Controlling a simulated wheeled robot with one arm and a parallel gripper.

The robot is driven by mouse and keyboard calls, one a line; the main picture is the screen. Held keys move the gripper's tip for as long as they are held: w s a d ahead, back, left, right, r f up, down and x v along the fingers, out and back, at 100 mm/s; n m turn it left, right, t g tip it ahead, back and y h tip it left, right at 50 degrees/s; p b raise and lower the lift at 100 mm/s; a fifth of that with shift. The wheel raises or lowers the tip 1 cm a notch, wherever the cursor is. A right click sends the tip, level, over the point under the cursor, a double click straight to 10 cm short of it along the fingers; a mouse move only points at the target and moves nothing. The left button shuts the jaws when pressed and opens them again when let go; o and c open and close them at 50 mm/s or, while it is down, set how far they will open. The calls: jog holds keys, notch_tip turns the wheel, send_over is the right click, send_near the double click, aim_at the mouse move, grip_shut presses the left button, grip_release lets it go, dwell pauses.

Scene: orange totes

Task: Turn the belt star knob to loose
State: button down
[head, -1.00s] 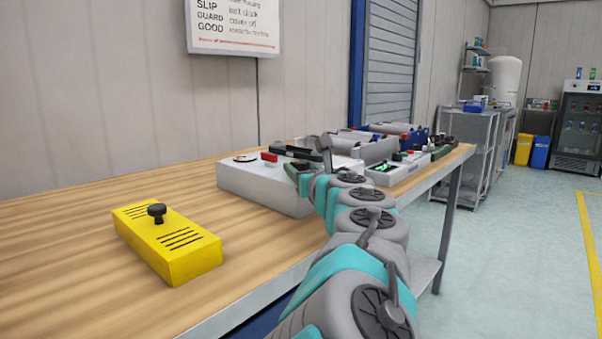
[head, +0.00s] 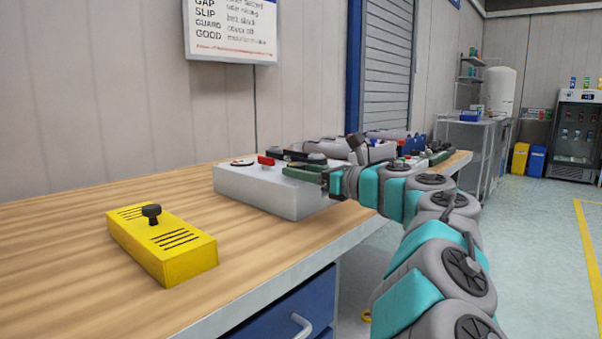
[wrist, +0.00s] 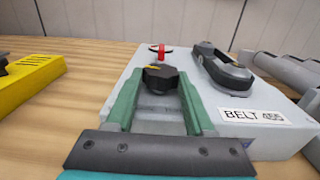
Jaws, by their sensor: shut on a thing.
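The belt unit is a pale grey box (head: 262,192) on the wooden bench, with a "BELT 455" label (wrist: 252,115) in the wrist view. The black star knob (wrist: 161,79), with a small yellow mark, stands on its top near the front. My gripper (wrist: 160,84) has its two green fingers on either side of the knob and is shut on it. In the head view my gripper (head: 306,172) reaches in from the right, low over the box. There the knob is partly hidden by the fingers.
A dark belt over pulleys (wrist: 225,68) lies right of the knob, and a red part (wrist: 160,48) stands behind it. A yellow slotted cover with a black knob (head: 162,245) sits to the left. Grey trays with parts crowd the bench beyond.

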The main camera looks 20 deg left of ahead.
jog(key=shift+w+d+r+n+g+y+p, duration=0.15)
jog(key=shift+n+g+y+p, duration=0.15)
jog(key=shift+n+g, duration=0.45)
jog(key=shift+w+n+g+y+p, duration=0.15)
jog(key=shift+n+g+y, duration=0.25)
jog(key=shift+g, duration=0.65)
jog(key=shift+r+n+g+p, duration=0.1)
jog(key=shift+n+g+p, duration=0.7)
jog(key=shift+g, duration=0.6)
jog(key=shift+w+f+n+g+p, duration=0.15)
jog(key=shift+n+g+p, duration=0.15)
jog(key=shift+n+g, duration=0.55)
jog(key=shift+w+f+n+g+p, duration=0.1)
jog(key=shift+n+g+p, duration=0.3)
jog(key=shift+g, duration=0.65)
jog(key=shift+c, duration=1.4)
grip_release()
jog(key=d, duration=0.2)
jog(key=w+d+b, duration=0.1)
jog(key=d, duration=0.4)
jog(key=shift+w+d, duration=0.25)
